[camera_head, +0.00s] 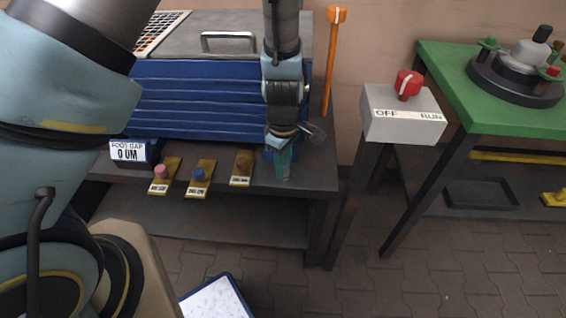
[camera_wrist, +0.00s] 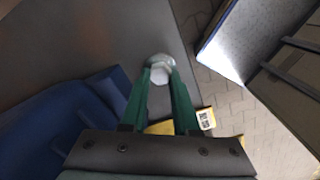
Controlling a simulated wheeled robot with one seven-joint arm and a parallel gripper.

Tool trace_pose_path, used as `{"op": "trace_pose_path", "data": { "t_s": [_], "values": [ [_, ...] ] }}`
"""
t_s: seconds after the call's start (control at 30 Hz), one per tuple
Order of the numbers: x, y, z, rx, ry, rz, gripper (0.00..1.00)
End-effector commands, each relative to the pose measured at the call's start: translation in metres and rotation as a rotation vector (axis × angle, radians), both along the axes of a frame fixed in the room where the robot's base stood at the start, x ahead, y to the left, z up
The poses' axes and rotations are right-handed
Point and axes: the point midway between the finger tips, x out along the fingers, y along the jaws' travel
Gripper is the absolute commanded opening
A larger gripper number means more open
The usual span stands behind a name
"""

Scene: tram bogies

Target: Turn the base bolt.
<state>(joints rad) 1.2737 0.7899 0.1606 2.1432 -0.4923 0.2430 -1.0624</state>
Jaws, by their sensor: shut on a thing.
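The base bolt (camera_wrist: 160,66) shows in the wrist view as a pale silver hexagonal head at the edge of a grey bench top. My gripper (camera_wrist: 161,78) is shut on it, with one green finger on each side of the head. In the head view my gripper (camera_head: 283,168) points down at the right front part of the grey bench (camera_head: 312,178), beside the blue housing (camera_head: 200,98). There the bolt is hidden behind the fingers. How far the bolt is turned cannot be told.
A display (camera_head: 128,154) reads "FOOT GAP 0 UM". Yellow plates with a pink knob (camera_head: 160,171), a blue knob (camera_head: 197,175) and a brown knob (camera_head: 243,162) lie left of my gripper. A grey OFF/RUN switch box (camera_head: 402,122) and a green table (camera_head: 450,85) stand right.

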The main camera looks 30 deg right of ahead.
Motion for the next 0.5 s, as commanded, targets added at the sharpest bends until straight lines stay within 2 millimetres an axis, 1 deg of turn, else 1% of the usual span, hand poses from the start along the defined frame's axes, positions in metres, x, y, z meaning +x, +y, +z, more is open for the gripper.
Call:
{"op": "trace_pose_path", "data": {
  "t_s": [0.5],
  "values": [
    [0.0004,-0.0017,0.0012,0.000,0.001,-0.493,0.00]
  ]
}}
